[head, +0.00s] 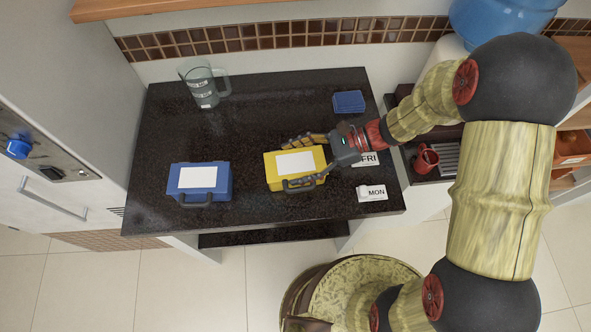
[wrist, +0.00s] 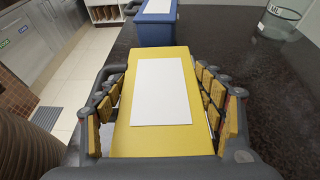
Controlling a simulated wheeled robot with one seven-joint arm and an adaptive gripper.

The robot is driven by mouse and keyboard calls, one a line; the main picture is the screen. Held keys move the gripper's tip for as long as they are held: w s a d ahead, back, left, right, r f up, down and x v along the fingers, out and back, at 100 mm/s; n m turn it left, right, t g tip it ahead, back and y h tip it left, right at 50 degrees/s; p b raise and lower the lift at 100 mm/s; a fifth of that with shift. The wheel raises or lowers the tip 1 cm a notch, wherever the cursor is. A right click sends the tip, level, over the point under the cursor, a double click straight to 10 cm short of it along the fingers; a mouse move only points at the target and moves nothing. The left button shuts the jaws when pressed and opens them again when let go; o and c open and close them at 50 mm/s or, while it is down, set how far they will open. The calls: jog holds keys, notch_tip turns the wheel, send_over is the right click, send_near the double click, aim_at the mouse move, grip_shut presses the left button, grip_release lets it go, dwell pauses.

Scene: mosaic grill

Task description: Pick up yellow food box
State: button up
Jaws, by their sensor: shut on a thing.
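The yellow food box (head: 273,179), with a white label on its lid, sits on the dark countertop right of the blue food box. My gripper (head: 296,163) comes from the right and is shut on the yellow box, one finger along its far side and one along its front side by the handle. In the wrist view the yellow box (wrist: 125,138) lies between both fingers, which rest against its sides. I cannot tell whether it is lifted off the counter.
A blue food box (head: 222,183) stands left on the dark counter (head: 250,110). A clear jug (head: 203,88) stands at the back left, a small blue box (head: 348,101) at the back right. Cards reading FRI (head: 371,159) and MON (head: 372,193) are at the right edge. The counter's middle back is clear.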

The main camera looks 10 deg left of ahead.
jog(key=shift+c, duration=1.3)
